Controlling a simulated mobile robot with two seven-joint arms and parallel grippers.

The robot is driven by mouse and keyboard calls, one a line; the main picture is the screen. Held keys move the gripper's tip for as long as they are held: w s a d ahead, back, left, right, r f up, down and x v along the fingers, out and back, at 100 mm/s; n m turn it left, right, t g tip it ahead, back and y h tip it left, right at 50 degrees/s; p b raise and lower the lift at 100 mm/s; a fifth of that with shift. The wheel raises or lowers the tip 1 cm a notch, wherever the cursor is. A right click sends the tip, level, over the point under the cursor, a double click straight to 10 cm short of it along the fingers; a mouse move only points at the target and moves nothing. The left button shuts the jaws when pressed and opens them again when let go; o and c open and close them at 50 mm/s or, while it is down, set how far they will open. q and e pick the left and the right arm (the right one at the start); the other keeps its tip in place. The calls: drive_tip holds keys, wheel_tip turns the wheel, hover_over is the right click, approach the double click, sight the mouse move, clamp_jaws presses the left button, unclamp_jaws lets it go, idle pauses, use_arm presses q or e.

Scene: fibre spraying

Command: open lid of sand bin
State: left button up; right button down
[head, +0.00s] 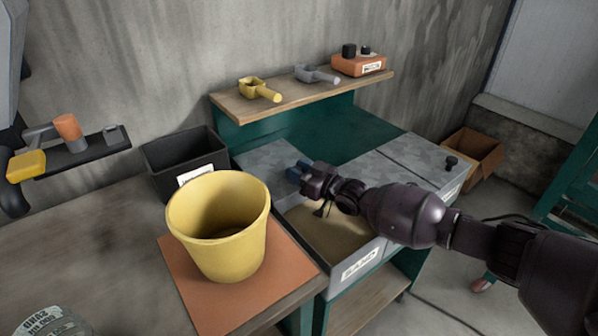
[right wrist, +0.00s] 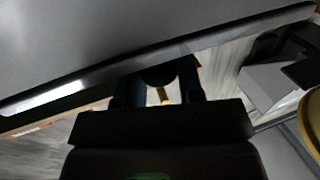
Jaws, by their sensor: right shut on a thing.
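The sand bin (head: 362,263), a grey box with a label on its front, is set in the green bench. Its grey mottled lid (head: 267,160) is raised and tilted up at the back, and tan sand (head: 325,232) shows inside. My right gripper (head: 298,172) is above the bin at the lid. In the right wrist view the gripper (right wrist: 158,92) is shut on the dark round lid knob (right wrist: 158,77), with the lid's grey surface (right wrist: 130,40) filling the top. The gripper and forearm hide part of the lid and bin. My left gripper is not in view.
A yellow bucket (head: 218,225) stands on an orange mat (head: 190,290) left of the bin. A black box (head: 185,150) is behind it. A shelf (head: 225,105) holds two scoops and an orange device (head: 358,64). A closed lid with knob (head: 420,160) lies right.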

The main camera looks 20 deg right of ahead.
drive_tip(key=shift+w+f, duration=0.1)
drive_tip(key=shift+s, duration=0.2)
drive_tip(key=c, duration=0.8)
unclamp_jaws()
drive_tip(key=shift+o, duration=0.2)
drive_tip(key=shift+d, duration=0.1)
drive_tip(key=shift+s+d, duration=0.35)
drive_tip(key=shift+s, duration=0.1)
drive_tip(key=p+v, duration=0.1)
drive_tip(key=v, duration=0.8)
drive_tip(key=shift+s, duration=0.3)
drive_tip(key=shift+d, duration=0.1)
